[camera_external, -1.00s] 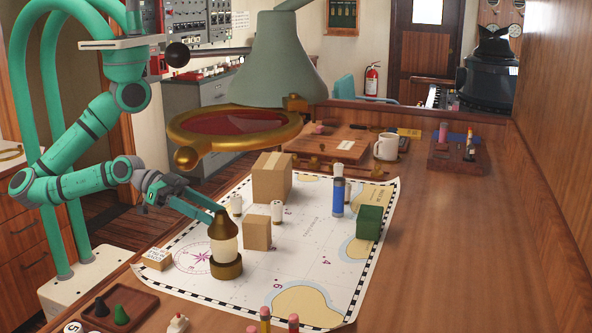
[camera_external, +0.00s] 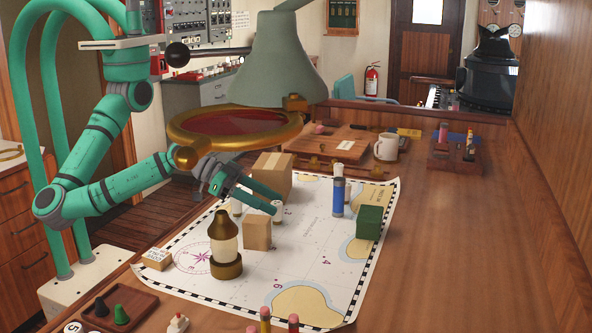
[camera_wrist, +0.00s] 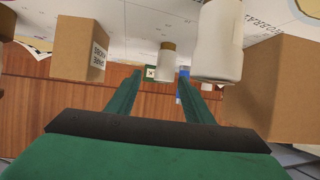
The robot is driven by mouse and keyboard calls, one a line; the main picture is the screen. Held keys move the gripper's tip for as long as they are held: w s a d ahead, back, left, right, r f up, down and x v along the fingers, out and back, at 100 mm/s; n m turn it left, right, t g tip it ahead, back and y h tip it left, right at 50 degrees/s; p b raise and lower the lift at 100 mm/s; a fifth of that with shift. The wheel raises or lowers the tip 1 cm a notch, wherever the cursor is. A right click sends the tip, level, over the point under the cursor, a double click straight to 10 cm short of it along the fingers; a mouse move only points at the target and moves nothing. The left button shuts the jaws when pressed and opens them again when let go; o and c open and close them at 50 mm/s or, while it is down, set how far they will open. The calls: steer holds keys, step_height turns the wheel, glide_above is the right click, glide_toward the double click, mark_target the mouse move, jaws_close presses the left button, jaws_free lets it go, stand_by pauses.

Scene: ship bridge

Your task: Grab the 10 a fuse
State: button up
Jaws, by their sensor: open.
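Several white cylinders that look like fuses stand on the chart; I cannot read an ampere rating on any, so which is the 10 A fuse is unclear. One fuse (camera_external: 277,213) stands near my fingertips and another fuse (camera_external: 237,206) stands to its left. In the wrist view, which looks upside down, a white fuse with a gold end (camera_wrist: 167,64) shows just beyond my fingertips, and a bigger-looking nearer fuse (camera_wrist: 217,42) is at their right. My gripper (camera_external: 273,200) is open, its fingers apart and nothing between them; it also shows in the wrist view (camera_wrist: 160,77).
A large carton (camera_external: 271,177) and a small carton (camera_external: 257,233) flank my gripper. A blue cylinder (camera_external: 338,197) and green box (camera_external: 369,221) are to the right.

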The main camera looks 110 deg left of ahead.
steer(key=shift+a+x, duration=0.15)
steer(key=shift+x, duration=1.45)
steer(key=shift+a+x, duration=0.15)
steer(key=shift+x, duration=1.4)
steer(key=shift+c, duration=0.6)
steer(key=c, duration=1)
